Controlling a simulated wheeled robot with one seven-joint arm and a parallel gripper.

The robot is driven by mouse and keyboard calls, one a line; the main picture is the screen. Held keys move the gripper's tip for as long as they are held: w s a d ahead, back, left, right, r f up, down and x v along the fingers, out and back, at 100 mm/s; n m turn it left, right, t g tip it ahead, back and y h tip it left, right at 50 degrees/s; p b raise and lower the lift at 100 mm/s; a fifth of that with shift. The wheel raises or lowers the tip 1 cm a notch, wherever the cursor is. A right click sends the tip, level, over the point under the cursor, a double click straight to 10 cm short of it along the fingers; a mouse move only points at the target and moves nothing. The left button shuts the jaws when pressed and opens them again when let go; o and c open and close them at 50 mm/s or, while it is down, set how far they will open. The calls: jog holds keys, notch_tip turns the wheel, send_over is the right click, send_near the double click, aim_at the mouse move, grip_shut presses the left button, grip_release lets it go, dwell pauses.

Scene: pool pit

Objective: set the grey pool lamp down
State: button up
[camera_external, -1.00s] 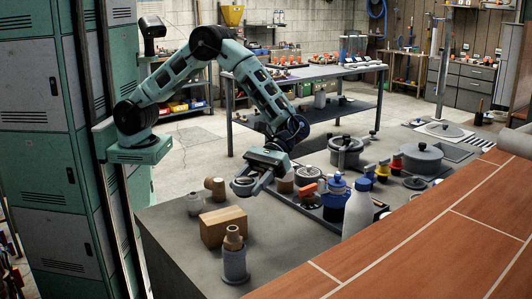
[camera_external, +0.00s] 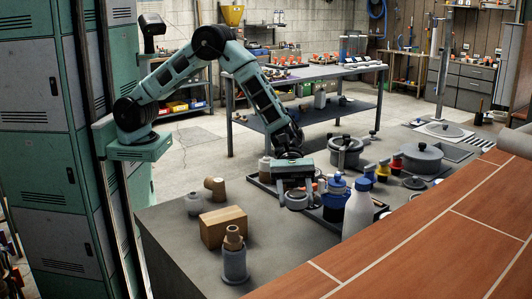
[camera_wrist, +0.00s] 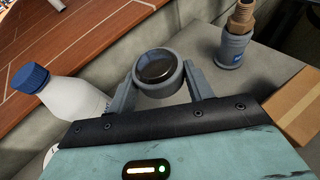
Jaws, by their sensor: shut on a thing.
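The grey pool lamp (camera_external: 296,201) is a short round grey ring with a dark glass face. My gripper (camera_wrist: 160,75) is shut on it, one finger on each side of the ring. In the wrist view the lamp (camera_wrist: 158,69) shows its dark face towards the camera. In the external view the lamp hangs below my gripper, over the grey counter (camera_external: 185,250) near the left front edge of the black tray. I cannot tell whether its underside touches anything.
A white bottle (camera_external: 358,214) with a blue cap stands close to the right. The black tray (camera_external: 262,184) holds several fittings. A cardboard-coloured block (camera_external: 223,228) and a grey cylinder with a brown fitting (camera_external: 234,264) stand left and front. Bare counter lies between them and the lamp.

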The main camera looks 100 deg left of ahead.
aim_at(293, 244)
notch_tip(293, 244, down, 12)
jog(key=shift+r+p, duration=0.15)
jog(key=shift+p, duration=0.9)
jog(key=o, duration=1)
jog(key=shift+r, duration=0.1)
jog(key=b+v, duration=0.2)
jog(key=v, duration=1)
